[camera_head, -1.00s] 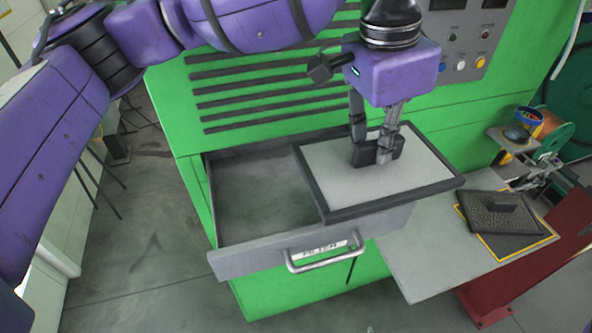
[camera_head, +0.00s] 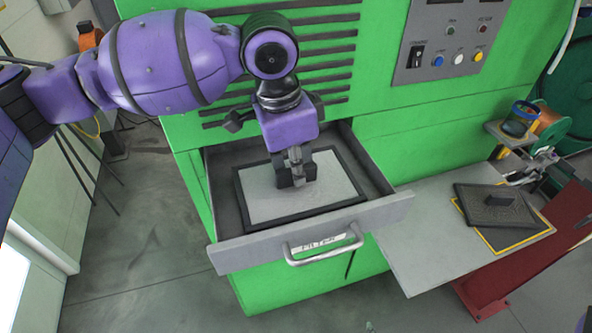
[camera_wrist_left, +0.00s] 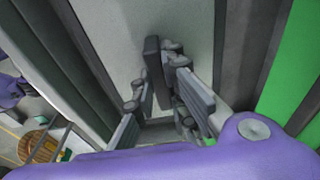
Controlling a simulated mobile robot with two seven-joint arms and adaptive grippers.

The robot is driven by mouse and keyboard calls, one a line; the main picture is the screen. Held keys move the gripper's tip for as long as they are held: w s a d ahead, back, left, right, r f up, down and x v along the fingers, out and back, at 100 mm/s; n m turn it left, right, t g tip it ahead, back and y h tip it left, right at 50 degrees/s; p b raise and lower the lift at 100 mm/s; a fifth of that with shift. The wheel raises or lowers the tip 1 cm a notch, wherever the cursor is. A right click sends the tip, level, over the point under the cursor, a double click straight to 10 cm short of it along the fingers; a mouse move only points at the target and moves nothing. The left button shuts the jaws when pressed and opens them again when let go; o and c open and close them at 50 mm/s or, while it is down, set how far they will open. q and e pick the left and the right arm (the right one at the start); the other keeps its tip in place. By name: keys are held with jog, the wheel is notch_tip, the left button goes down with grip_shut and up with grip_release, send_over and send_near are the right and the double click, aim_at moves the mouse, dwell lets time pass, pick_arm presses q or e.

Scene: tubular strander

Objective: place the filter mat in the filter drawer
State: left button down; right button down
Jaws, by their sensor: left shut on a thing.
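The filter mat (camera_head: 262,196) is a pale grey panel with a dark frame. In the head view it lies within the outline of the open filter drawer (camera_head: 228,256), close to its front and left walls. Whether it rests on the drawer floor I cannot tell. My left gripper (camera_head: 296,180) is above the mat and shut on its dark handle. The left wrist view also shows the gripper (camera_wrist_left: 160,92) with its fingers on the handle, over the pale mat (camera_wrist_left: 120,40). My right gripper is not in view.
The drawer's handle (camera_head: 325,250) is at its front, under a label. The green machine (camera_head: 390,130) stands behind. Open floor lies to the left.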

aim_at(287, 170)
pick_arm(q)
jog(key=shift+f, duration=0.45)
jog(key=shift+f, duration=0.15)
jog(key=c, duration=1.8)
grip_release()
jog(key=shift+o, duration=0.2)
notch_tip(287, 170, up, 12)
jog(key=a, duration=0.1)
jog(key=shift+s+a, duration=0.3)
